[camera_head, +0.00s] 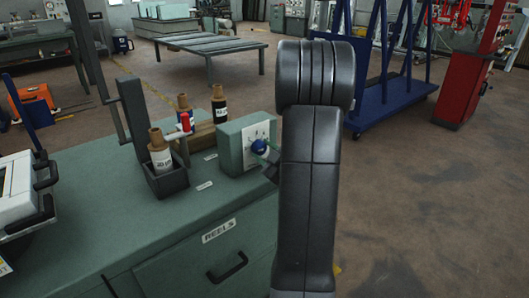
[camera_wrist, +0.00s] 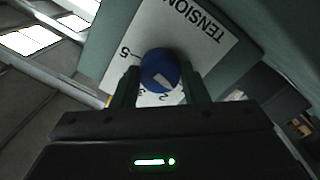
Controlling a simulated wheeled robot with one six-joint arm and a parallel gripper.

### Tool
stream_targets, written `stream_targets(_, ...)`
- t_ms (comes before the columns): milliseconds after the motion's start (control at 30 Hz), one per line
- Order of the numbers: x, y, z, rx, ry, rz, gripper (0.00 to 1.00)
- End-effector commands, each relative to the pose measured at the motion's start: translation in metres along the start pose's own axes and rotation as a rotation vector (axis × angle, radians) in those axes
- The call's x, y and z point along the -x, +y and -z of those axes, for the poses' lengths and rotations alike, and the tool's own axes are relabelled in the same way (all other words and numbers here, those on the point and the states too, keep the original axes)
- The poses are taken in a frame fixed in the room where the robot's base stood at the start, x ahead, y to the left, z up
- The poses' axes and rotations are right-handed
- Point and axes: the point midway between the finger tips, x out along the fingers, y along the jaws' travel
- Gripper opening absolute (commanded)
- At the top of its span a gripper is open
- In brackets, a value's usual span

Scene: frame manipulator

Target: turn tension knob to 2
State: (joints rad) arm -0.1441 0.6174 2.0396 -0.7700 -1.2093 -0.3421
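The blue tension knob (camera_head: 259,147) sits on the front of a grey-green box (camera_head: 232,143) on the bench. In the wrist view the knob (camera_wrist: 160,70) fills the space between the two fingers of my gripper (camera_wrist: 160,85), which look closed on its sides. Its white mark points toward the lower part of the dial, near the 2. In the head view my gripper (camera_head: 267,157) is mostly hidden behind my arm.
The green bench (camera_head: 150,220) carries a dark holder (camera_head: 166,180) with a spool (camera_head: 160,152) left of the box. More spools (camera_head: 219,105) stand behind. A blue frame cart (camera_head: 390,105) and red cabinet (camera_head: 465,90) stand on the floor at right.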

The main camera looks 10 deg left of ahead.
Motion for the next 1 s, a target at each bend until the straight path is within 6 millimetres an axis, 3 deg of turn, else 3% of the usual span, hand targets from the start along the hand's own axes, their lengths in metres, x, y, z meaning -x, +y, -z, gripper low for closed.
stream_targets(367, 0.0002, -0.0001, 0.0002, -0.076, -0.003, 0.003, 0.17)
stream_targets(1000, 0.0002, 0.0004, 0.0013, -0.543, -0.024, 0.02, 0.17)
